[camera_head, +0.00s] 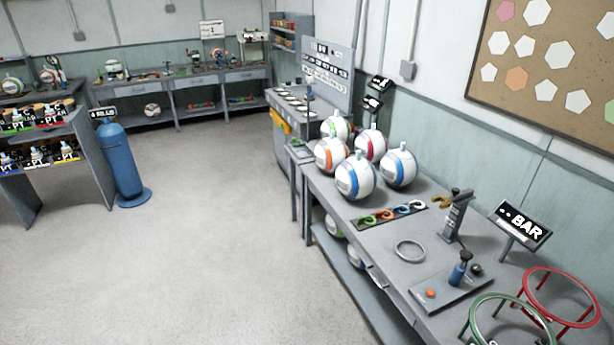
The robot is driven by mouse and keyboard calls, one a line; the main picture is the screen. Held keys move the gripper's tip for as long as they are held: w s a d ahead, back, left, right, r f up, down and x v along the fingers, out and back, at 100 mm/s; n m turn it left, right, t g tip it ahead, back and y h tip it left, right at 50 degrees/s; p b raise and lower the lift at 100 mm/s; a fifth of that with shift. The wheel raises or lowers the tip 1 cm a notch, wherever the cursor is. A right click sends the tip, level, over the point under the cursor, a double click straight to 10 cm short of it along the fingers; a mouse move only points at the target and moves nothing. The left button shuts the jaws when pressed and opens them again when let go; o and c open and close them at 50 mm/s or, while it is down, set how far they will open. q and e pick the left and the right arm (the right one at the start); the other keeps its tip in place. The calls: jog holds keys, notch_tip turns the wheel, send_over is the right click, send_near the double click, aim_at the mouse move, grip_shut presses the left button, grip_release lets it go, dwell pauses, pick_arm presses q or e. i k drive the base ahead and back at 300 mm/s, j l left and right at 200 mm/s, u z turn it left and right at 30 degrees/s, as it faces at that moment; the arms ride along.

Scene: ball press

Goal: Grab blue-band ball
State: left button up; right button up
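Two white balls with blue bands stand on the grey workbench (350,221) at the right. The nearer blue-band ball (346,189) is at the front left of a group of balls, close to the bench's left edge. The other blue-band ball (398,181) is just behind it and to the right. Each has a small light-blue piece on top. Neither of my grippers is in view, and no arm shows.
Behind them are an orange-band ball (324,165), a red-band ball (379,147) and a green-band ball (342,126). A metal ring (410,241), a small press (455,217), a BAR sign (524,226) and a red ring stand (527,287) are nearer.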

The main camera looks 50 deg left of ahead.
aim_at(356, 178)
jog(key=u, duration=1.2)
jog(key=i+j+u, duration=0.25)
jog(key=i, duration=0.35)
jog(key=i+j+u, duration=0.25)
jog(key=i, duration=0.4)
jog(key=i+u, duration=0.25)
jog(key=i, duration=0.35)
jog(key=i+j+z, duration=0.1)
jog(key=i+z, duration=0.4)
jog(key=i+j+z, duration=0.3)
jog(key=z, duration=0.2)
jog(key=i, duration=0.05)
